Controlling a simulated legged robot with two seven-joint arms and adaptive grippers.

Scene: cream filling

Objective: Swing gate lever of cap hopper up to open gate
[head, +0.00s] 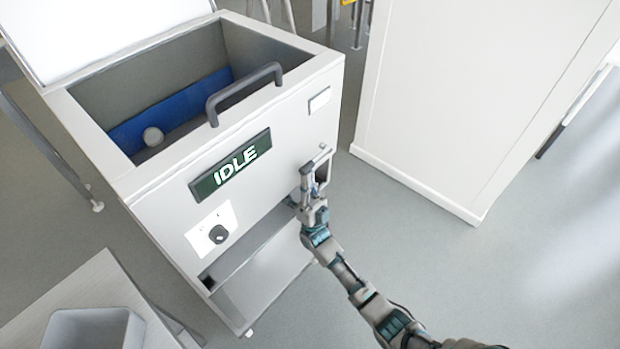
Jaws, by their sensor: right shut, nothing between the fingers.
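The cap hopper (290,137) is a pale grey cabinet with an open bin on top and a green sign reading IDLE on its front. A grey bar-like part that looks like the gate lever (321,156) is at the right end of the front. My right gripper (307,178) is shut and empty, right at this part. I cannot tell whether it touches the part, and the gripper hides some of it. My left gripper is not in view.
A dark U-shaped handle (245,92) stands on the bin's front rim. A black knob (218,234) is on the lower left front. A large white cabinet (470,80) stands at the right. A grey container (92,329) sits at lower left. The floor at right is clear.

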